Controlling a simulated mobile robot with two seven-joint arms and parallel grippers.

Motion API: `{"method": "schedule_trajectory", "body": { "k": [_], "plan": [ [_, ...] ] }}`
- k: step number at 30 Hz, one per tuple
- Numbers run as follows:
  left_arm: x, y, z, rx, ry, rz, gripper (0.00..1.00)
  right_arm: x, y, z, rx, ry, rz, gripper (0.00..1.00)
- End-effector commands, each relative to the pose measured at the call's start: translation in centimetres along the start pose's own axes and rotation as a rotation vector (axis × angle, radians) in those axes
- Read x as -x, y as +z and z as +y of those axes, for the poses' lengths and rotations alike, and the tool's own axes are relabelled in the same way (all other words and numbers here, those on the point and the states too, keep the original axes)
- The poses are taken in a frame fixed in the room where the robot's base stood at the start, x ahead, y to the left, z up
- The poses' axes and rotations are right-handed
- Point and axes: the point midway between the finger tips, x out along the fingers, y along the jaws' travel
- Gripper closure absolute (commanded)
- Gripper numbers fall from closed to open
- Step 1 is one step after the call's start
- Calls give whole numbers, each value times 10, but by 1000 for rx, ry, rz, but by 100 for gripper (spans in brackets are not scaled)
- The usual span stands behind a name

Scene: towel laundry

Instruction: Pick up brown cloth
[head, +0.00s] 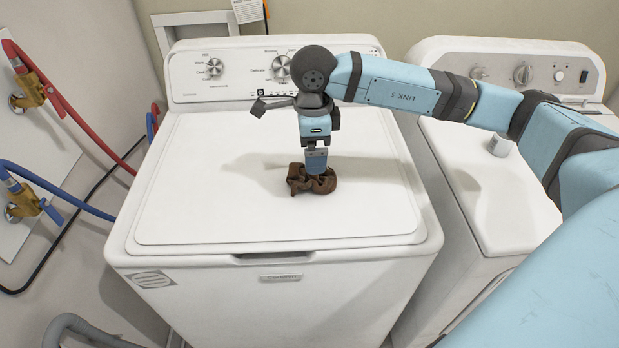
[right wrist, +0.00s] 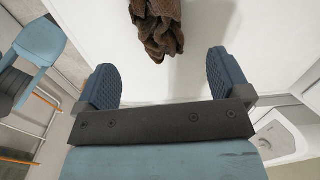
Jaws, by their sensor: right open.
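The brown cloth (head: 312,181) lies crumpled in a small heap on the closed white lid of the left washing machine (head: 200,190). My right gripper (head: 316,165) comes down over the cloth, pointing downward, in the head view. In the right wrist view, the right gripper (right wrist: 165,82) has its two blue pads wide apart with nothing between them. The cloth (right wrist: 160,30) shows there beyond the fingertips, at the top of the picture, partly cut off by the edge. My left gripper is not in view.
A second white machine (head: 490,190) stands to the right, with a small grey-white cylinder (head: 500,144) on its top. Control panels with knobs (head: 280,66) rise at the back. Red (head: 90,140) and blue (head: 60,190) hoses run at the left. The lid around the cloth is clear.

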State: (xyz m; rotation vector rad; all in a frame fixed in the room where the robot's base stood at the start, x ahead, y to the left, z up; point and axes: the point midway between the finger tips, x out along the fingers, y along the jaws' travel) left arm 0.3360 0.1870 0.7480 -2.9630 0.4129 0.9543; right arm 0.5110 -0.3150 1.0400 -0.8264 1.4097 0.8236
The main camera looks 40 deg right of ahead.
Motion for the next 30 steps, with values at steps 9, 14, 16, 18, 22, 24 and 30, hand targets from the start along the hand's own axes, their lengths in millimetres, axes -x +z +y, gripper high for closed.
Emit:
{"method": "schedule_trajectory", "body": {
  "k": [9,14,16,18,22,24,30],
  "plan": [
    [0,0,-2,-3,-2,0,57,-27,0,0,0,2,0,5],
    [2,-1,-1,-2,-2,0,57,-45,0,1,1,3,0,5],
    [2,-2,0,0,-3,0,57,-56,1,2,1,5,0,5],
    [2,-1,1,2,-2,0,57,-67,1,1,0,3,0,5],
    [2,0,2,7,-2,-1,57,-76,1,2,0,3,-1,5],
    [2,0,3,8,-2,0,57,-76,1,1,1,2,-2,5],
    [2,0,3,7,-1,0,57,-76,1,1,0,2,-2,30]
  ]
}}
